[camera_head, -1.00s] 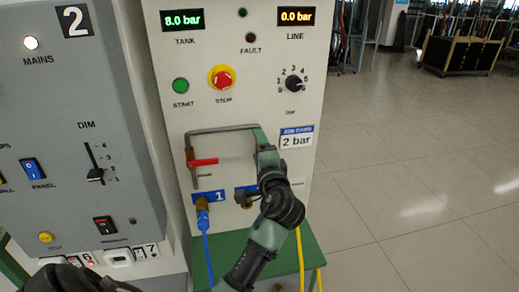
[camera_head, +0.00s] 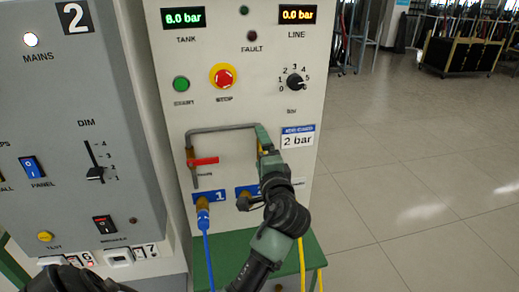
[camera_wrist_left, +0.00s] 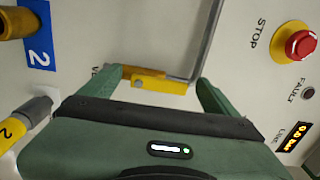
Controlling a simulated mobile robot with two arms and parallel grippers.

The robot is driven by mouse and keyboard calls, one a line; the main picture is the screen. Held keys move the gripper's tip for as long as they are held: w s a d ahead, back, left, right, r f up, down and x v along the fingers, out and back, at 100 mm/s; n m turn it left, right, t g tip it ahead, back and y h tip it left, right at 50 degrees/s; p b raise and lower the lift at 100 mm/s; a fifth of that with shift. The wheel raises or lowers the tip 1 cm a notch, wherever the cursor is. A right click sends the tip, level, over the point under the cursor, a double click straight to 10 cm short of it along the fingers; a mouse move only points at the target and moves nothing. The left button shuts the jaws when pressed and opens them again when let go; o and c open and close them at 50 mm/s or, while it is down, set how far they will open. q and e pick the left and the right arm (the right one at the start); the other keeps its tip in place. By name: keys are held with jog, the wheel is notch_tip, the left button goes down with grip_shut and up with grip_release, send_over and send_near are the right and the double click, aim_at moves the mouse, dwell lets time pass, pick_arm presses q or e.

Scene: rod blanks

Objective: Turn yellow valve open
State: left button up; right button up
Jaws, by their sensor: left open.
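The yellow valve handle (camera_wrist_left: 160,84) sits on the grey pipe (camera_wrist_left: 205,55) of the panel, in the left wrist view. It lies between and beyond the fingers of my left gripper (camera_wrist_left: 150,95), which is open; I cannot tell whether a finger touches it. In the head view my left gripper (camera_head: 264,140) is at the right end of the pipe, and only a yellow sliver (camera_head: 259,148) shows beside it. My right gripper is not in view.
A red valve handle (camera_head: 204,161) is on the pipe's left side, above the blue hose (camera_head: 208,245). A yellow hose (camera_head: 301,262) hangs at right. The red stop button (camera_head: 223,77) is above. A grey cabinet (camera_head: 60,130) stands at left.

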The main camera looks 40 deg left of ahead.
pick_arm(q)
jog(key=shift+b+v, duration=0.55)
jog(key=shift+v, duration=2.2)
